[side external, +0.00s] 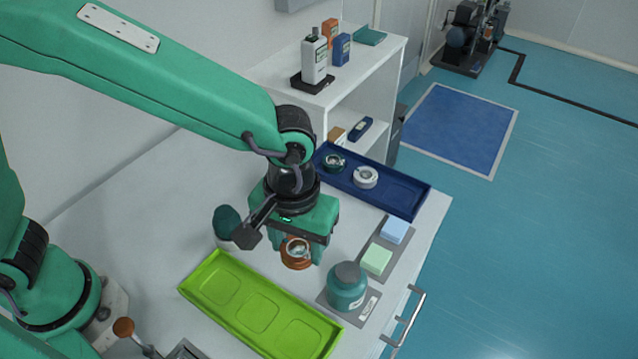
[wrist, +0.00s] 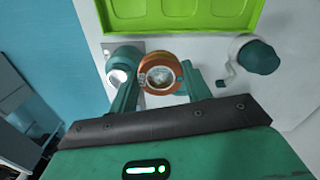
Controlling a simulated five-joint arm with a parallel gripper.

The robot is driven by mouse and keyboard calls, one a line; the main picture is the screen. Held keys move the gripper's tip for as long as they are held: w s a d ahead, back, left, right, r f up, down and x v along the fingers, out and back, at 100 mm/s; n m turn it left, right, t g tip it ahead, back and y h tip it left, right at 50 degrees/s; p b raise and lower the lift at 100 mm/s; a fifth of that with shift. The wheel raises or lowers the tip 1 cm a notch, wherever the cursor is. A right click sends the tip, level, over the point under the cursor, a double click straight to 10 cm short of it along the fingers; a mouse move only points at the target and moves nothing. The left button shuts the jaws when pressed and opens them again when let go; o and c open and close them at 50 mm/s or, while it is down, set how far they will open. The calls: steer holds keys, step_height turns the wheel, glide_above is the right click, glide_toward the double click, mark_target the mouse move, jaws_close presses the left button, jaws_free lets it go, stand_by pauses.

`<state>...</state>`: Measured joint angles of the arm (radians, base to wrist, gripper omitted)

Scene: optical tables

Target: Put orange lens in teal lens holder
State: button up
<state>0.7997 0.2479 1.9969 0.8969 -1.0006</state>
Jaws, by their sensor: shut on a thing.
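The orange lens (side external: 297,262) is a round orange ring with a clear centre. My gripper (side external: 297,250) is shut on it, above the white table. In the wrist view, the orange lens (wrist: 160,70) sits between the two green fingers of my gripper (wrist: 160,84). The teal lens holder (side external: 334,162) is a small dark teal ring in the dark blue tray (side external: 405,201), behind and to the right of my gripper. A white ring-shaped holder (side external: 366,177) sits beside it. Neither holder shows in the wrist view.
The lime green tray (side external: 232,310) lies in front. A teal jar (side external: 347,287) and two small blocks, green (side external: 376,259) and blue (side external: 395,231), are on the right. A dark teal bulb-shaped object (side external: 228,222) is left of my gripper. A white shelf (side external: 365,70) stands behind the blue tray.

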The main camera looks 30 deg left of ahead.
steer(key=w+a+f, duration=0.2)
steer(key=w, duration=0.1)
steer(key=w+a+f, duration=0.1)
steer(key=w+f, duration=0.1)
steer(key=w, duration=0.1)
steer(key=w+a+f, duration=0.2)
steer(key=w+f, duration=0.1)
steer(key=w, duration=0.1)
steer(key=shift+w+a, duration=0.1)
steer(key=shift+a, duration=0.2)
steer(key=shift+f, duration=2)
steer(key=shift+f, duration=0.15)
steer(key=o, duration=1)
